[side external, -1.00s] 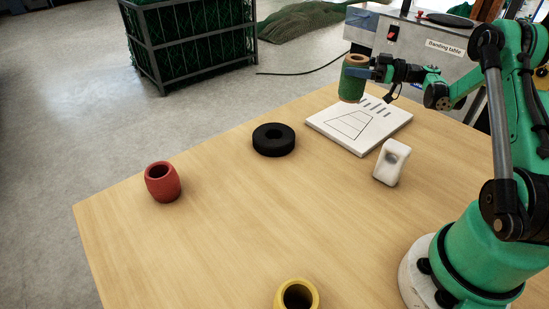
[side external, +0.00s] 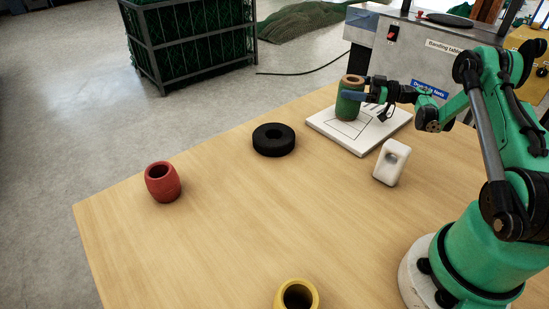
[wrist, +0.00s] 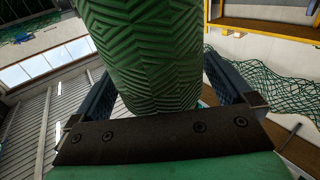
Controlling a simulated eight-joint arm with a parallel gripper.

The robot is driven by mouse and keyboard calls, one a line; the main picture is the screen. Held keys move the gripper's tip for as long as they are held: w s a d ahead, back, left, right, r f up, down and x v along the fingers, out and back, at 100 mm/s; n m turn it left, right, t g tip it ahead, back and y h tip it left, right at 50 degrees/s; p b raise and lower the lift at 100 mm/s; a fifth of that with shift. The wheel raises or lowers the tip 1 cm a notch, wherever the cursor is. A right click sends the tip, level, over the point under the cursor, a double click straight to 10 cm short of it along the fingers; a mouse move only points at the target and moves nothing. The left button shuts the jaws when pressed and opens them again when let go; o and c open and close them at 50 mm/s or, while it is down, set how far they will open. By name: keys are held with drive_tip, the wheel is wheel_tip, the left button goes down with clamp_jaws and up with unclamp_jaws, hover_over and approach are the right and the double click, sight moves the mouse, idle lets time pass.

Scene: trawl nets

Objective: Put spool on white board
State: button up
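The spool (side external: 349,105) is a green cylinder with a brown, hollow top. It stands upright at the white board (side external: 385,131), over the drawn outline on its far left part. Its base looks at or very near the board's surface; I cannot tell for sure whether it touches. My gripper (side external: 357,92) is shut on the spool, reaching in from the right at its upper part. In the wrist view the spool's ribbed green side (wrist: 145,55) fills the middle, between my two fingers (wrist: 160,90).
A white block with a hole (side external: 391,162) stands just in front of the board. A black ring (side external: 273,140) lies left of it. A red barrel-shaped piece (side external: 163,182) and a yellow one (side external: 297,296) stand farther off. The wooden table's middle (side external: 260,215) is clear.

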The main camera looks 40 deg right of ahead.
drive_tip(key=shift+r, duration=0.2)
drive_tip(key=v, duration=0.7)
drive_tip(key=shift+s+d, duration=0.15)
drive_tip(key=shift+s, duration=0.05)
